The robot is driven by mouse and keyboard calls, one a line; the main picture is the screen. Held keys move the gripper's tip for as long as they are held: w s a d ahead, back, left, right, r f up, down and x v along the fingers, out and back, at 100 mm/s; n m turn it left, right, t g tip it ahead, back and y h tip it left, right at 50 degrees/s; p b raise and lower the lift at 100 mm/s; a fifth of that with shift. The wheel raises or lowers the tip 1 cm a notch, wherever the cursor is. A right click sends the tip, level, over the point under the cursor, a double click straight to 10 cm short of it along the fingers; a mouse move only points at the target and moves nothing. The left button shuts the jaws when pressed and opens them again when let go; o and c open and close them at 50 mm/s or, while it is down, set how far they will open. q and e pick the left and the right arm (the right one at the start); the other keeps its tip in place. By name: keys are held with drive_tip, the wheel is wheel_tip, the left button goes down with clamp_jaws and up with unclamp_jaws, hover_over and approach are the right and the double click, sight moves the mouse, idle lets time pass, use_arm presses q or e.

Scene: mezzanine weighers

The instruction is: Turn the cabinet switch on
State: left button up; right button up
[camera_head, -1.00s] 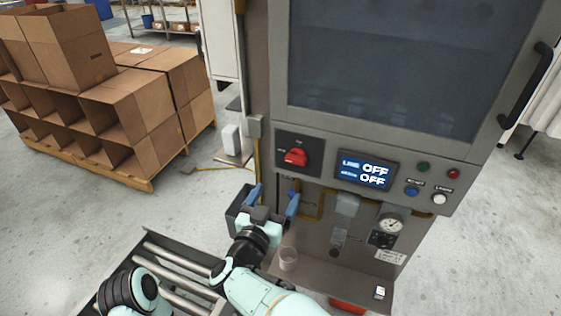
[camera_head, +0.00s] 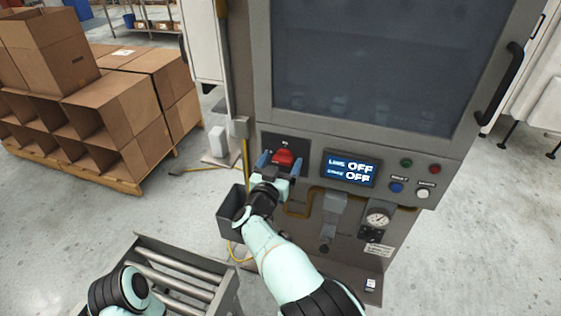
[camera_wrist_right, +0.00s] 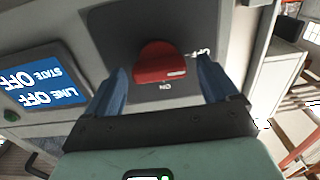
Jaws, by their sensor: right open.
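The cabinet (camera_head: 390,125) stands upright ahead of me, with a red rotary switch (camera_head: 284,158) on a dark plate at the left of its panel. The display (camera_head: 350,168) right of the switch reads LINE OFF and a second OFF. My right gripper (camera_head: 281,163) is open, with its blue fingers on either side of the red knob. The right wrist view shows the knob (camera_wrist_right: 159,62) between the two fingertips, with visible space beside each finger; contact is not seen. An ON label shows on the plate near it. My left gripper is not in view.
Green, red, blue and white buttons (camera_head: 423,194) sit right of the display. A gauge (camera_head: 377,218) is below. A dark bin (camera_head: 232,222) is beside my right wrist, and a roller conveyor (camera_head: 178,278) is in front. Cartons on a pallet (camera_head: 125,184) stand left.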

drive_tip(key=c, duration=1.1)
drive_tip(key=shift+o, duration=0.2)
